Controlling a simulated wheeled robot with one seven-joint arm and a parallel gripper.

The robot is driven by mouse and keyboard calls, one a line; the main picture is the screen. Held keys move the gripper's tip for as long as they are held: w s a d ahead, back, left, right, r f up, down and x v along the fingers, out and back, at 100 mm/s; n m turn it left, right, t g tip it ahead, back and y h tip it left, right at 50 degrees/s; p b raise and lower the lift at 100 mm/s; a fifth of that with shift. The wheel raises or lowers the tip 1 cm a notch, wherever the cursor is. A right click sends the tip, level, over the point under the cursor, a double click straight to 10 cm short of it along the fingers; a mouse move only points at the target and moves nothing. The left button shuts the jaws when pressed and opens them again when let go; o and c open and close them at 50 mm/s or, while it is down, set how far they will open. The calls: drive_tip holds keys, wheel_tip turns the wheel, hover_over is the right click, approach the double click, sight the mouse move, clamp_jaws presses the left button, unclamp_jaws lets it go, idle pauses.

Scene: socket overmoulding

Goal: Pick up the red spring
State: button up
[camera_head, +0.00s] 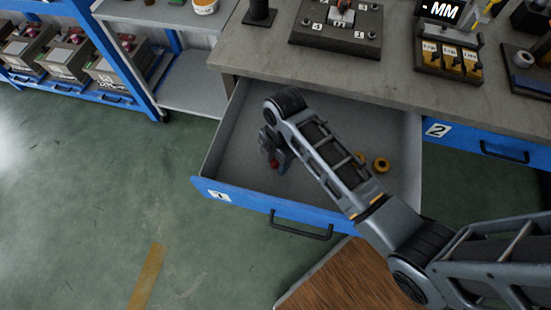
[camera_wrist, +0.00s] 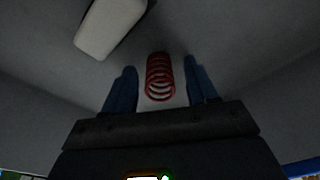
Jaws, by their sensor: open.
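The red spring (camera_wrist: 160,78) lies in the open drawer, and in the wrist view it shows between the two blue fingers of my gripper (camera_wrist: 160,85). The fingers are apart, with a gap on each side of the spring. In the head view my gripper (camera_head: 276,160) is low inside the drawer labelled 1 (camera_head: 232,168). Only a small red bit of the spring (camera_head: 274,164) shows there beside the fingers. Whether the fingers touch the drawer floor cannot be told.
Yellow-brown rings (camera_head: 380,165) lie in the drawer right of my arm. A pale rounded block (camera_wrist: 108,27) lies near the spring in the wrist view. The drawer walls surround my gripper. The worktop (camera_head: 260,58) overhangs behind, and a closed drawer labelled 2 (camera_head: 465,138) is at right.

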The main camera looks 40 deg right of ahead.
drive_tip(key=c, duration=1)
drive_tip(key=shift+o, duration=0.2)
drive_tip(key=shift+r, duration=0.15)
